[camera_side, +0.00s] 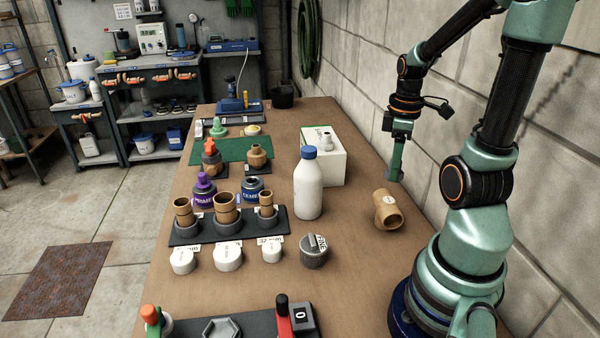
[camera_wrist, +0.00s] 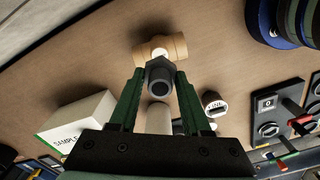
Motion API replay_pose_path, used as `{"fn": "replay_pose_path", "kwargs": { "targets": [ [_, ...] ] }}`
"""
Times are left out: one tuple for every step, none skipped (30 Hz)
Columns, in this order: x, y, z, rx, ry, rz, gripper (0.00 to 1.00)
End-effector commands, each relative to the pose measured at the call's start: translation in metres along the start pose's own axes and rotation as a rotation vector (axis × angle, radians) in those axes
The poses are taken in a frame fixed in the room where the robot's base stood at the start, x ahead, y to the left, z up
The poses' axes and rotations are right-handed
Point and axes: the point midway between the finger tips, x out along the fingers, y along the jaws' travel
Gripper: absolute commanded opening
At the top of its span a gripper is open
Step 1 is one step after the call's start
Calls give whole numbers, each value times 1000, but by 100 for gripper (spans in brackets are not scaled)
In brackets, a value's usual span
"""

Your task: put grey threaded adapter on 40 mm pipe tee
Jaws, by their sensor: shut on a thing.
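The tan pipe tee (camera_side: 381,200) lies on the bench right of the white bottle, one open end facing the side camera. In the wrist view the tee (camera_wrist: 178,45) lies beyond my fingertips, partly covered by the adapter. My gripper (camera_wrist: 160,80) is shut on the dark grey threaded adapter (camera_wrist: 160,69), which shows a hex body and a round dark bore towards the wrist camera. In the side view my gripper (camera_side: 396,176) hangs above and behind the tee, near the wall. The adapter cannot be made out there. Whether adapter and tee touch is unclear.
A white bottle (camera_side: 308,190) and a white box (camera_side: 333,165) stand left of the tee. A grey cap (camera_side: 314,256) sits nearer the front. A rack (camera_side: 294,233) with several tan fittings is further left. Bench around the tee is clear.

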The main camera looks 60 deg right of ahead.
Motion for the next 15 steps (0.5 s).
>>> {"fn": "replay_pose_path", "kwargs": {
  "targets": [
    [9,-1,1,0,-2,-5,0],
    [13,-1,0,0,-3,-5,0],
    [17,0,0,0,-1,-3,0],
    [20,0,0,0,-1,-3,0],
    [22,0,0,-1,-1,-2,0],
    [24,0,0,-1,0,-1,0],
    [25,0,0,-1,-1,-1,0],
    [28,0,0,-1,-1,-2,0],
    [32,-1,0,-1,-1,-3,0],
    [36,-1,1,-1,-2,-5,0],
    [40,-1,0,-1,-2,-4,0],
    [46,-1,0,-1,-2,-5,0],
    [49,-1,0,-1,-2,-4,0],
    [53,-1,0,-1,-2,-4,0],
    [56,0,0,-1,-2,-3,0]
  ]
}}
